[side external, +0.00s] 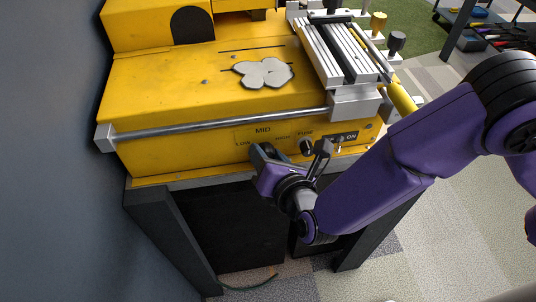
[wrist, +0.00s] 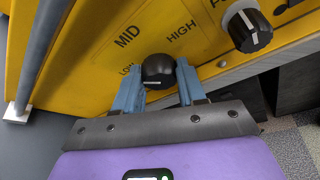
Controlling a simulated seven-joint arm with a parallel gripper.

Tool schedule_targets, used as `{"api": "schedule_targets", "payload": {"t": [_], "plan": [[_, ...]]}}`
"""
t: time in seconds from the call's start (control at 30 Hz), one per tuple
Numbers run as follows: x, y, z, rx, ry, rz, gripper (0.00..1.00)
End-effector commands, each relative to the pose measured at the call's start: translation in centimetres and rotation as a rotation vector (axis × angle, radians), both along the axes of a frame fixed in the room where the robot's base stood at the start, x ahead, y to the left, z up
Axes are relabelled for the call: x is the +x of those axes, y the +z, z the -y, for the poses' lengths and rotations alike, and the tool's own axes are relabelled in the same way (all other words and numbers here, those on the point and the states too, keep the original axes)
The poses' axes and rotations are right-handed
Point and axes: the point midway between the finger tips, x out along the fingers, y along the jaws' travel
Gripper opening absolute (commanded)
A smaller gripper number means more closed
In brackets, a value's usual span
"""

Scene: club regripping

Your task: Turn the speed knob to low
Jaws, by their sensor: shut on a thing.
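The speed knob (wrist: 158,70) is round and black, on the yellow front panel (wrist: 90,60). The labels LOW, MID and HIGH stand around it, with LOW at its left. A short pale mark shows on the knob's lower front edge; I cannot tell which label it points to. My gripper (wrist: 159,84) is shut on the knob, one blue-grey finger on each side. In the side view my gripper (side external: 264,154) is at the panel under the MID label, and it hides most of the knob.
A second black knob (wrist: 248,28) with a white line sits to the right, by the FUSE label. A toggle switch (side external: 340,139) is by the ON label. A metal bar (side external: 220,124) runs above the panel. A clamp vise (side external: 340,55) stands on top.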

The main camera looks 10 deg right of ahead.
Motion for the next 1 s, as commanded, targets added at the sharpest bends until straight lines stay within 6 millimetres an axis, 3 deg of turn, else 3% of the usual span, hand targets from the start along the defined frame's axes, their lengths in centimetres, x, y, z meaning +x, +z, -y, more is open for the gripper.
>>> {"api": "schedule_targets", "payload": {"t": [0.4,1.0], "plan": [[-0.21,-0.02,-0.19,-0.262,0.004,-0.001,0.10],[-0.18,-0.03,-0.19,-0.333,0.004,0.001,0.10]]}}
